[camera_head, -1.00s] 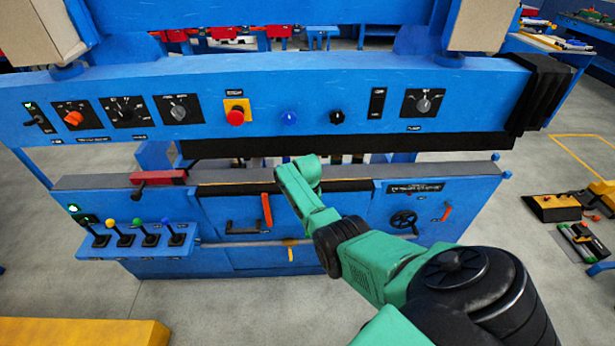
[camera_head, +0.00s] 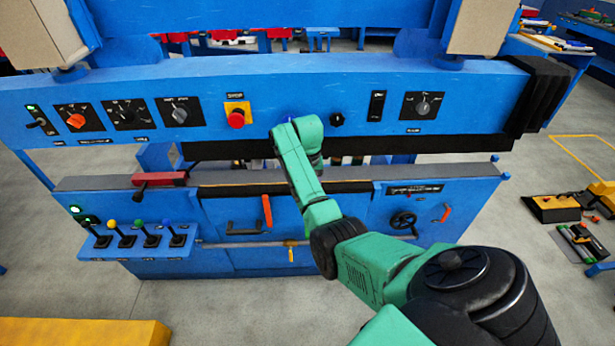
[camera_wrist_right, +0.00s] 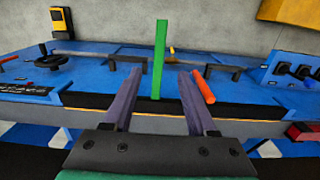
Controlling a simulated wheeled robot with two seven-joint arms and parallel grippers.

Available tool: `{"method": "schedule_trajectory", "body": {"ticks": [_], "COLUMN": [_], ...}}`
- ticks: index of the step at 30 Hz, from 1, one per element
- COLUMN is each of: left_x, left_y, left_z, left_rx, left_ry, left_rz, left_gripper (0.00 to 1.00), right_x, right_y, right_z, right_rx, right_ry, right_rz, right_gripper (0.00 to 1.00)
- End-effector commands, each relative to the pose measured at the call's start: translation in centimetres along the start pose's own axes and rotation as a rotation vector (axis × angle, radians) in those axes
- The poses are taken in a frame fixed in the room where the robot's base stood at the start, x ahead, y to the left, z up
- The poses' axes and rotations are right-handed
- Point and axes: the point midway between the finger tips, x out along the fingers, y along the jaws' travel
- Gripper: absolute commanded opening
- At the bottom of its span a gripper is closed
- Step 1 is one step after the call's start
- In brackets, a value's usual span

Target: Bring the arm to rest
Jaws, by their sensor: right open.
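My right arm (camera_head: 375,265) is green and black and reaches in from the lower right of the head view. Its wrist end (camera_head: 297,135) is raised in front of the blue control panel and covers most of a blue button. The fingers are hidden in the head view. In the right wrist view my right gripper (camera_wrist_right: 158,92) is open, with its two fingers apart. A green upright bar (camera_wrist_right: 160,60) shows between the fingers; I cannot tell what it belongs to or how far off it is. My left gripper is not in view.
The upper panel (camera_head: 270,85) carries a red stop button (camera_head: 237,118), a black knob (camera_head: 337,119) and several dials. Open floor (camera_head: 235,315) lies in front.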

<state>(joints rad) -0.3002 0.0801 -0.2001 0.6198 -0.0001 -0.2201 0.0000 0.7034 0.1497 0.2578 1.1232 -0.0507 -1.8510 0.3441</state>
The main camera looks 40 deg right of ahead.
Motion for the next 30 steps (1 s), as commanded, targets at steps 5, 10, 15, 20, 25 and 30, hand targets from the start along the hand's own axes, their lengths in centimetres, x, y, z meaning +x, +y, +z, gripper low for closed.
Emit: {"method": "schedule_trajectory", "body": {"ticks": [5,10,15,20,25,30], "left_x": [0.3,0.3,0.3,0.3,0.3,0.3], "left_y": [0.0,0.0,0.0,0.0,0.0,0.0], "left_z": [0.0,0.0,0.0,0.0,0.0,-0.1], "left_rx": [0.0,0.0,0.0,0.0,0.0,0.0], "left_ry": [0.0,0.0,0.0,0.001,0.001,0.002], "left_rz": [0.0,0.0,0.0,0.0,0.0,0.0], "left_gripper": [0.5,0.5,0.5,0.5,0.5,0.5], "right_x": [-1.8,-1.9,-1.9,-1.8,0.5,4.2], "right_y": [0.0,0.0,0.0,0.1,1.1,2.0], "right_z": [0.0,0.0,0.0,0.0,1.4,6.9], "right_rx": [0.0,0.0,0.0,0.0,-0.073,-0.32], "right_ry": [0.001,-0.001,-0.001,0.0,0.057,0.185], "right_rz": [0.0,0.001,0.001,0.002,0.046,0.1], "right_gripper": [0.57,0.57,0.57,0.57,0.57,0.57]}}
